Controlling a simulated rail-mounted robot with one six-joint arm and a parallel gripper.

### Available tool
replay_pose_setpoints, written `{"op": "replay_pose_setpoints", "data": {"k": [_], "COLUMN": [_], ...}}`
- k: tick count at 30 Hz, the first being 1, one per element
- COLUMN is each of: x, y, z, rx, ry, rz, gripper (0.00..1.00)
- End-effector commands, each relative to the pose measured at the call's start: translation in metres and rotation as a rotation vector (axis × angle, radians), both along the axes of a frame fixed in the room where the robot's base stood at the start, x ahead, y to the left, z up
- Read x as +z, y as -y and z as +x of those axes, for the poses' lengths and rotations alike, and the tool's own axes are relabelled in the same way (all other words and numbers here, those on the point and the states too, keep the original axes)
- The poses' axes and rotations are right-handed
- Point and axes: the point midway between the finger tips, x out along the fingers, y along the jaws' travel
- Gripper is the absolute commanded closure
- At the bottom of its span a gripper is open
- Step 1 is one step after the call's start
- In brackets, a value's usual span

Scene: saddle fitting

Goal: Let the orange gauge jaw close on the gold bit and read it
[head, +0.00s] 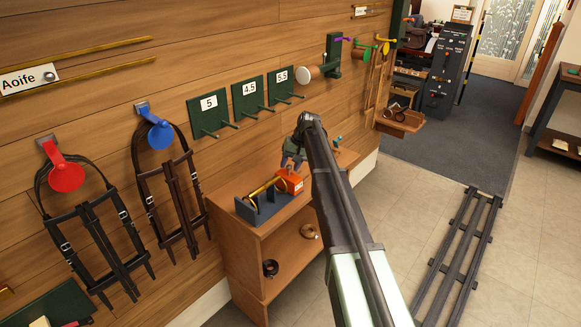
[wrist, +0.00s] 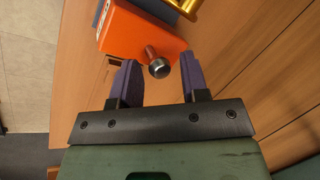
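The orange gauge (head: 291,182) sits on the wooden shelf unit's top, at the right end of a grey cradle (head: 268,208). In the wrist view the gauge (wrist: 135,32) shows a plunger with a round metal head (wrist: 158,68) pointing toward me. The gold bit (head: 262,188) lies over the cradle beside the gauge; its shiny end shows at the wrist view's top edge (wrist: 183,8). My gripper (head: 293,161) is just above the gauge. In the wrist view my gripper (wrist: 158,62) is open, its purple-padded fingers on either side of the plunger head, apart from it. The gauge's jaw cannot be made out.
Bridles hang from a red hook (head: 66,175) and a blue hook (head: 160,134) on the wooden wall. Green numbered boards (head: 208,115) with pegs are above the shelf unit (head: 235,245). Round items lie on its lower shelf. A dark rail (head: 462,255) runs on the floor at right.

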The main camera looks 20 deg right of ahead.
Motion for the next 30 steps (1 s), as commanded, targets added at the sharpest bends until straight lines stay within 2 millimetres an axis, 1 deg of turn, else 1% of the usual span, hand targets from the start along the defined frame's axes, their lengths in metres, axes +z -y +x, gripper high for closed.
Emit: {"op": "replay_pose_setpoints", "data": {"k": [1, 6, 7, 8, 14, 19, 25, 26, 30], "x": [0.0, 0.0, 0.0, 0.0, 0.0, 0.0, 0.0, 0.0, 0.0], "y": [0.0, 0.0, 0.0, 0.0, -0.001, -0.014, -0.013, -0.013, -0.013], "z": [0.0, 0.0, 0.0, 0.0, -0.001, -0.009, -0.008, -0.008, -0.008], "rx": [0.0, 0.0, 0.0, 0.0, 0.0, 0.001, 0.0, 0.0, 0.0], "ry": [0.0, 0.0, 0.0, 0.0, 0.0, -0.001, 0.0, 0.0, 0.0], "rz": [0.0, 0.0, 0.0, 0.0, 0.0, 0.0, 0.0, 0.0, 0.0], "gripper": [0.67, 0.93, 0.98, 1.0, 1.0, 1.0, 1.0, 0.75, 0.54]}}
